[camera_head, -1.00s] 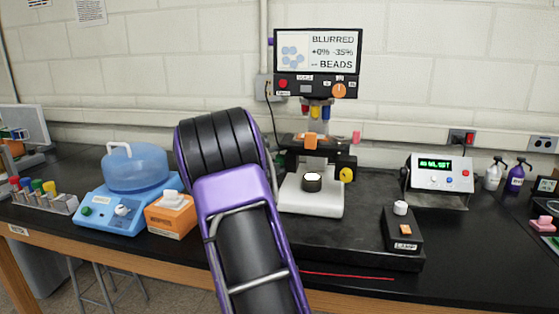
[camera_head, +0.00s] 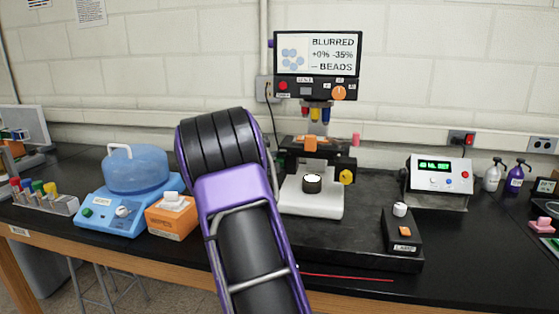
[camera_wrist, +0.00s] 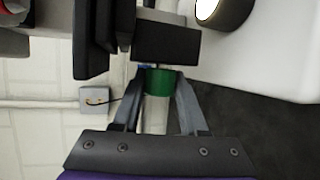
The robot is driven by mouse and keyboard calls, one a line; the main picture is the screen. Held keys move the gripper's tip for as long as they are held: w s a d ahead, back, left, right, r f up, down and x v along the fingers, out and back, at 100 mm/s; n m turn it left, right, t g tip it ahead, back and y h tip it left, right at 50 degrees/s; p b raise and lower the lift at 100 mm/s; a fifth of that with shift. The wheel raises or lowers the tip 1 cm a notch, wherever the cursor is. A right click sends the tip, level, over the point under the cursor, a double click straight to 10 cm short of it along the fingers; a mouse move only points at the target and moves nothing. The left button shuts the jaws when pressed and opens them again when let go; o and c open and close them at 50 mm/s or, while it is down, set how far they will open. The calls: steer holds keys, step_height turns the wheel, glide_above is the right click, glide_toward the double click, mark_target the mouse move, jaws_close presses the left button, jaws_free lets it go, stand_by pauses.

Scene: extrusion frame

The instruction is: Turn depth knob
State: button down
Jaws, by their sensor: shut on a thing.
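The microscope (camera_head: 318,195) stands on the bench with a white base, a dark stage and a screen (camera_head: 318,54) above it reading "BLURRED", "+0% -35%" and "BEADS". A yellow knob (camera_head: 347,177) sits on its right side. In the wrist view, my gripper (camera_wrist: 161,88) is shut on a green knob (camera_wrist: 159,80), with one finger on each side. The knob sticks out from a dark block (camera_wrist: 166,42) of the microscope. Which knob is the depth knob cannot be read. In the head view my arm hides the gripper and the green knob.
A blue-lidded device (camera_head: 135,175) and an orange box (camera_head: 171,218) stand left of my arm. A black control box (camera_head: 402,233) and a grey display unit (camera_head: 438,180) stand to the right. An orange dial (camera_head: 338,93) is below the screen.

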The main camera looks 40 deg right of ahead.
steer(key=shift+r+y+p, duration=0.35)
steer(key=shift+y+p, duration=0.25)
steer(key=shift+p, duration=0.4)
steer(key=shift+f+n+g+y+p, duration=0.1)
steer(key=shift+n+g+y+p, duration=0.2)
steer(key=shift+g+y+p, duration=0.4)
steer(key=shift+f+y, duration=0.15)
steer(key=shift+y, duration=0.35)
steer(key=shift+f+n+g+y+p, duration=0.1)
steer(key=shift+n+g+y+p, duration=0.25)
steer(key=shift+n+g+y, duration=0.7)
steer(key=shift+m+y, duration=0.35)
steer(key=shift+y, duration=0.2)
steer(key=shift+c, duration=2.2)
jaws_free()
steer(key=shift+a, duration=0.1)
steer(key=v, duration=1.7)
steer(key=shift+w+r, duration=0.2)
steer(key=shift+w, duration=0.05)
